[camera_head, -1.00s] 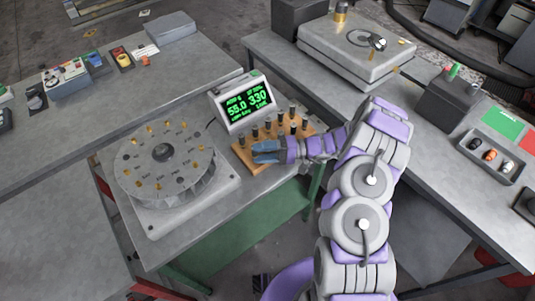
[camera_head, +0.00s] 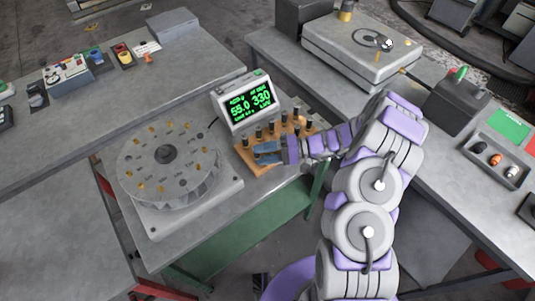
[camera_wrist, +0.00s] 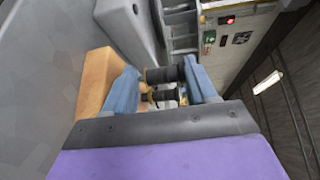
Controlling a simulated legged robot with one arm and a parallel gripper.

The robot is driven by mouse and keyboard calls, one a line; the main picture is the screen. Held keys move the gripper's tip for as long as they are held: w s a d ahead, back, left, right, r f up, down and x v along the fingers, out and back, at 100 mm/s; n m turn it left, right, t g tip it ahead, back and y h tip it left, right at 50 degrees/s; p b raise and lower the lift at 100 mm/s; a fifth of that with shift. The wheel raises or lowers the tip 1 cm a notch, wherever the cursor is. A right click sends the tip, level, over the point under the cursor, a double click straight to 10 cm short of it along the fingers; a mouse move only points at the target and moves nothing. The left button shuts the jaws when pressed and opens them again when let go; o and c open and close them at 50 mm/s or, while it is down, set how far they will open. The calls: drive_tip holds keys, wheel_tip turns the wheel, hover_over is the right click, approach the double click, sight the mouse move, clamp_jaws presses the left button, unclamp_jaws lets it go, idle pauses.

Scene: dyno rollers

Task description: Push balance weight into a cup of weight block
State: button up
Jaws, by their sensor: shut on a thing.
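The wooden weight block (camera_head: 244,158) sits on the metal bench in front of the green-lit display. Several dark cylindrical weights stand in it. My gripper (camera_head: 264,152) is low over the block's front side, its blue fingers pointing left. In the wrist view, the fingers (camera_wrist: 162,78) are on either side of a dark balance weight (camera_wrist: 163,74) and shut on it. A second dark weight (camera_wrist: 158,96) shows just below it, between the fingers. The block's orange wood (camera_wrist: 96,72) is beside the left finger. The held weight's lower end and any cup under it are hidden.
A round grey disc (camera_head: 166,190) with brass fittings stands on a base to the left. The display (camera_head: 247,103) is close behind the block. A grey box machine (camera_head: 358,55) is on the right bench. The bench front is clear.

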drive_tip(key=shift+w+a+r+p, duration=0.1)
drive_tip(key=shift+w+r+p, duration=0.1)
drive_tip(key=shift+r, duration=0.3)
drive_tip(key=shift+w+a+r+p, duration=0.1)
drive_tip(key=shift+w+r, duration=0.05)
drive_tip(key=shift+r, duration=0.3)
drive_tip(key=shift+d+r, duration=0.15)
drive_tip(key=shift+r, duration=0.5)
drive_tip(key=shift+d+r+p, duration=0.3)
drive_tip(key=shift+d+r, duration=0.2)
drive_tip(key=shift+r, duration=0.25)
drive_tip(key=shift+s+a+r, duration=0.1)
drive_tip(key=shift+a+r, duration=0.2)
drive_tip(key=shift+a, duration=0.15)
